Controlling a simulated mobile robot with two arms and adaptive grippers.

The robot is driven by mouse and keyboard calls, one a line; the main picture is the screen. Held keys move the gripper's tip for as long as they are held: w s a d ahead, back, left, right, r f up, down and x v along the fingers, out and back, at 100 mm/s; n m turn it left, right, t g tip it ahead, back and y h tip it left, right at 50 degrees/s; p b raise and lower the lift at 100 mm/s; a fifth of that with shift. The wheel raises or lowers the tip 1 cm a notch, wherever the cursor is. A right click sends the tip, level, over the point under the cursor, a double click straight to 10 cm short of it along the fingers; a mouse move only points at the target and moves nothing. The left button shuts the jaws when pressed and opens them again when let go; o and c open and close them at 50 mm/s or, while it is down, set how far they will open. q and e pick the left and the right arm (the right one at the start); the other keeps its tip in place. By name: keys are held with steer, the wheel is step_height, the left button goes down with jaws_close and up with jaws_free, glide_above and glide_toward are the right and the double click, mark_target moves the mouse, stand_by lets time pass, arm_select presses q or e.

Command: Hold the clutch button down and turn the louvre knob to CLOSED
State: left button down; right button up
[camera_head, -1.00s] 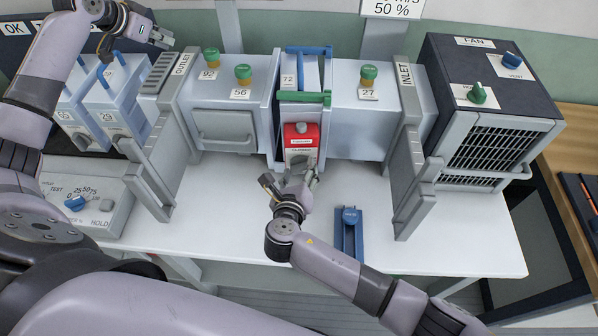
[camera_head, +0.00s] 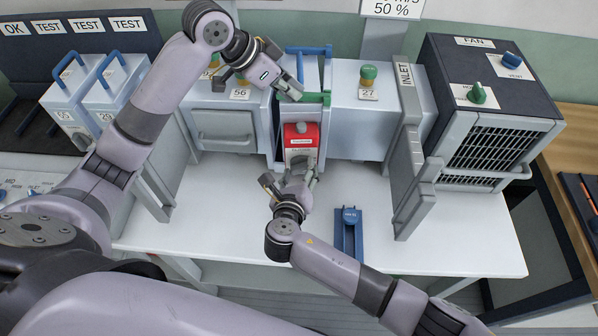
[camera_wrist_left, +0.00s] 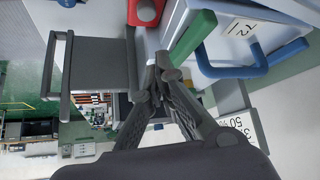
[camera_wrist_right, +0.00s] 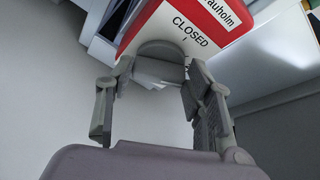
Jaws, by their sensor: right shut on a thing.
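The red actuator (camera_head: 297,136) sits on the front of the middle box, with a pale round button (camera_head: 302,128) on top. In the right wrist view its white label (camera_wrist_right: 190,30) reads CLOSED. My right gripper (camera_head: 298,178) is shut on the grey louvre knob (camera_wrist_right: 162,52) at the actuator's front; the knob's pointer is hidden. My left gripper (camera_head: 292,92) is above and behind the actuator, near the green bar (camera_head: 313,99), apart from the button. Its fingers (camera_wrist_left: 163,66) are together and empty in the left wrist view, where the red actuator (camera_wrist_left: 147,12) shows at the top.
Blue-handled box 72 (camera_head: 309,66) rises behind the green bar. Boxes with green and yellow knobs flank it. The fan unit (camera_head: 490,120) stands right, beyond the grey INLET frame (camera_head: 408,130). A blue clamp-like part (camera_head: 349,232) lies on the white table (camera_head: 455,235).

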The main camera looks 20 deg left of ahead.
mark_target(303, 122)
arm_select(q)
steer(key=shift+f, duration=3.4)
steer(key=shift+f, duration=0.1)
